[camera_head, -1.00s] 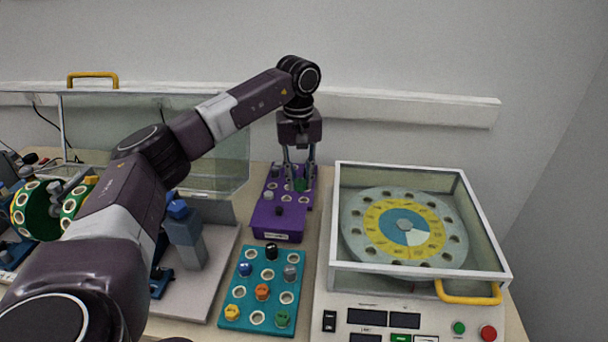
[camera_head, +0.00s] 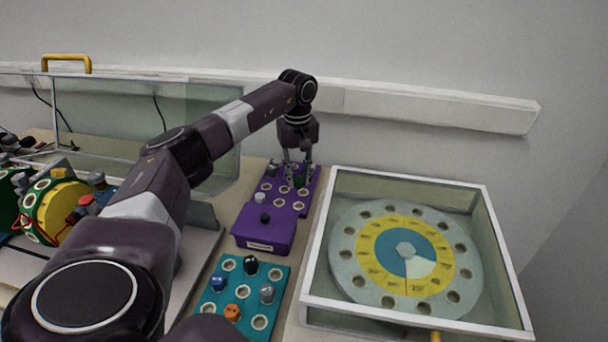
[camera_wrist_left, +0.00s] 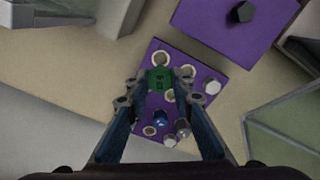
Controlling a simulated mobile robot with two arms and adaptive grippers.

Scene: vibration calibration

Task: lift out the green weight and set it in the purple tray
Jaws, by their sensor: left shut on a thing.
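The green weight (camera_head: 299,181) is between the fingertips of my left gripper (camera_head: 298,176), at the far part of the purple tray (camera_head: 312,193). In the left wrist view my left gripper (camera_wrist_left: 160,88) is shut on the green weight (camera_wrist_left: 158,79), over the purple tray (camera_wrist_left: 214,73) with its white-ringed holes. I cannot tell whether the weight's base is inside a hole or just above one. Other weights stand in the tray, including a blue one (camera_wrist_left: 161,118) and a grey one (camera_wrist_left: 183,128). My right gripper is not in view.
A purple box with a black knob (camera_head: 263,237) adjoins the tray's near side. A teal tray (camera_head: 251,298) with several weights is nearer. A clear-walled case with a round dial (camera_head: 405,252) stands to the right. A glass-walled enclosure (camera_head: 110,115) is behind left.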

